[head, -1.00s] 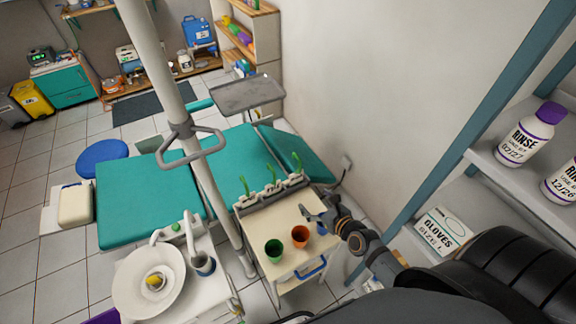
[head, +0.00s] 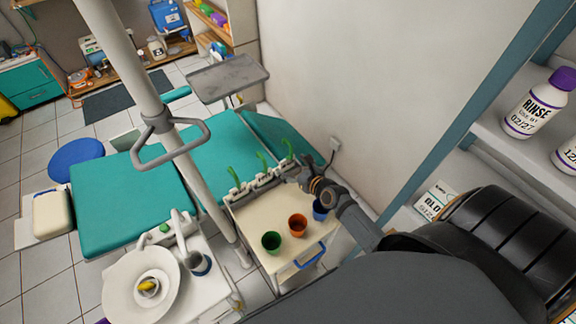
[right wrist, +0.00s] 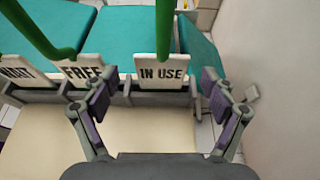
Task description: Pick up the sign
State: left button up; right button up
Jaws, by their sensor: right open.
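In the right wrist view, three white signs with black letters stand in a row in a grey rack (right wrist: 40,96). The "IN USE" sign (right wrist: 163,73) is between the fingertips in the picture, the "FREE" sign (right wrist: 84,70) is left of it, and the "WAIT" sign (right wrist: 18,74) is at the left edge. Green hooked handles (right wrist: 163,30) rise from them. My right gripper (right wrist: 158,88) is open and empty, with its fingers either side of the "IN USE" sign in the picture, not visibly touching it. In the head view, my right gripper (head: 297,172) is at the rack's right end. My left gripper is not in view.
The rack stands along the back edge of a cream cart (head: 255,218). A green cup (head: 271,242), an orange cup (head: 297,225) and a blue cup (head: 320,211) stand on it. A teal dental chair (head: 140,205) is behind. A wall (head: 330,80) is close on the right.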

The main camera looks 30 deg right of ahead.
aim_at(288, 162)
jog(key=x, duration=0.3)
jog(key=shift+d+f, duration=0.15)
jog(key=shift+w, duration=0.15)
jog(key=shift+c, duration=1.2)
jog(key=c, duration=1)
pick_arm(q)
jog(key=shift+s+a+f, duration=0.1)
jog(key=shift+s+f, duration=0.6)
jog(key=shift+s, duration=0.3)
pick_arm(e)
jog(key=r+p, duration=0.2)
jog(key=r, duration=0.1)
jog(key=r+p, duration=0.1)
jog(key=shift+s+a+r, duration=0.2)
jog(key=shift+s+r, duration=0.15)
pick_arm(q)
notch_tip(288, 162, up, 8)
jog(key=p, duration=0.4)
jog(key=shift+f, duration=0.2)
pick_arm(e)
jog(key=s+a+r, duration=0.6)
jog(key=s+r, duration=0.2)
jog(key=s, duration=0.4)
jog(key=shift+r, duration=0.2)
